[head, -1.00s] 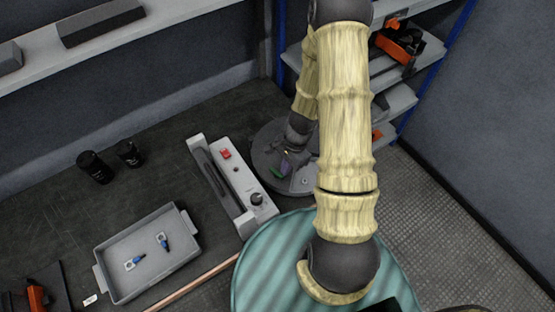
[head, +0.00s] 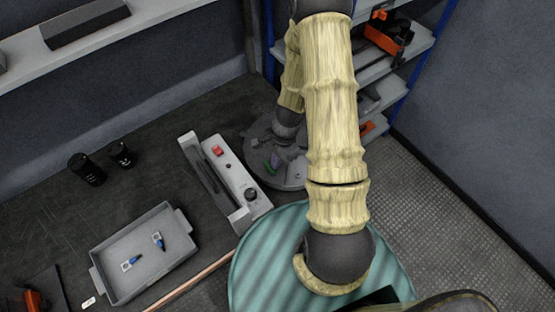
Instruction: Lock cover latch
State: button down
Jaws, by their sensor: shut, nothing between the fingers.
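A round dark grey housing (head: 256,165) stands at the bench's right end, partly behind my arm. A small green and purple piece (head: 273,163) shows on top of it. I cannot make out a separate cover latch or its position; it is too small or hidden. My gripper (head: 281,148) is over the housing, close to the green and purple piece. It is shut with nothing held. Its fingertips are dark against the housing, and I cannot tell whether they touch it.
A grey control box (head: 236,182) with a red switch (head: 217,150) and black knob (head: 251,194) stands left of the housing. A grey tray (head: 113,250) holds two small blue-tipped parts. Two black cylinders (head: 87,168) stand behind. A green ribbed round surface (head: 262,262) is in front.

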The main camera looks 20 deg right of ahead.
jog(key=shift+a, duration=0.5)
jog(key=shift+w+d, duration=0.2)
jog(key=shift+d, duration=0.45)
jog(key=d, duration=0.2)
jog(key=w+d+r, duration=0.1)
jog(key=shift+d+r, duration=0.1)
jog(key=shift+d, duration=0.3)
jog(key=v, duration=0.8)
jog(key=shift+s+r, duration=0.2)
jog(key=shift+r, duration=0.15)
jog(key=shift+d, duration=0.15)
